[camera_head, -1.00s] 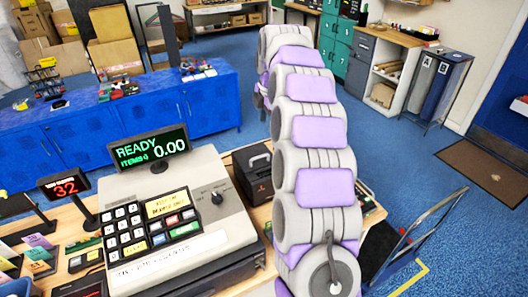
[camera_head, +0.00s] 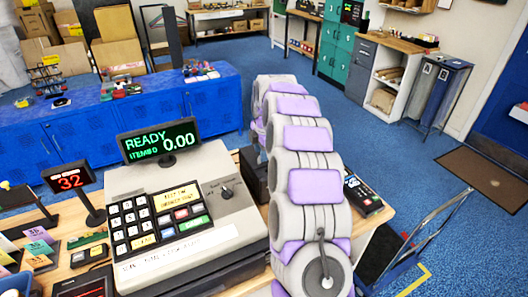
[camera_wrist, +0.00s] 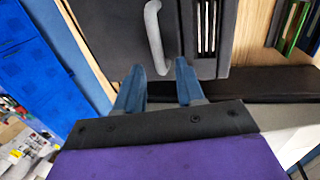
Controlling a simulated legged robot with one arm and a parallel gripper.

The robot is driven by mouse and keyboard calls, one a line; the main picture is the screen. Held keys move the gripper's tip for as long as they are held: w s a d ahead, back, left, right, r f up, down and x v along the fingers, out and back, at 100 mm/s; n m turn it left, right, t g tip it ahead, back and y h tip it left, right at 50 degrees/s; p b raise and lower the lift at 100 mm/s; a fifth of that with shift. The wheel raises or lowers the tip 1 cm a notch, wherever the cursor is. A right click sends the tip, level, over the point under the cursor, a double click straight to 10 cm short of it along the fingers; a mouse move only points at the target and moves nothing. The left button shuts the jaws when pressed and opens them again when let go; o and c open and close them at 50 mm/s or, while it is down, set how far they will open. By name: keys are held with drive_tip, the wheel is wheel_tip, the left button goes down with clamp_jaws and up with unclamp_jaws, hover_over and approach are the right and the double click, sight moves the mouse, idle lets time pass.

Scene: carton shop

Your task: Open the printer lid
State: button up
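The printer (camera_head: 249,176) is a black box to the right of the cash register, mostly hidden behind my arm in the head view. In the wrist view its dark lid (camera_wrist: 108,30) fills the upper middle, with a curved grey handle (camera_wrist: 153,30) and a slotted vent to the right. The lid looks shut. My gripper (camera_wrist: 159,72) points at the printer with its two blue fingers apart. The handle's lower end shows between the fingertips; I cannot tell whether they touch it. My gripper is hidden behind my arm in the head view.
The cash register (camera_head: 180,215), with a READY display (camera_head: 160,140), stands close left of my arm. A black card terminal (camera_head: 362,194) lies right of the arm. A blue cabinet (camera_head: 80,135) stands beyond the counter.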

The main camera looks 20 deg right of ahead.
drive_tip(key=shift+a+f, duration=0.1)
drive_tip(key=shift+a, duration=0.1)
drive_tip(key=d, duration=0.3)
drive_tip(key=shift+d+f, duration=0.15)
drive_tip(key=shift+f, duration=0.05)
drive_tip(key=shift+c, duration=1.2)
drive_tip(key=shift+d, duration=0.2)
drive_tip(key=shift+c, duration=0.8)
drive_tip(key=shift+a, duration=0.2)
drive_tip(key=shift+c, duration=0.8)
drive_tip(key=shift+a+r, duration=0.1)
drive_tip(key=shift+a, duration=1)
clamp_jaws()
drive_tip(key=shift+d, duration=0.3)
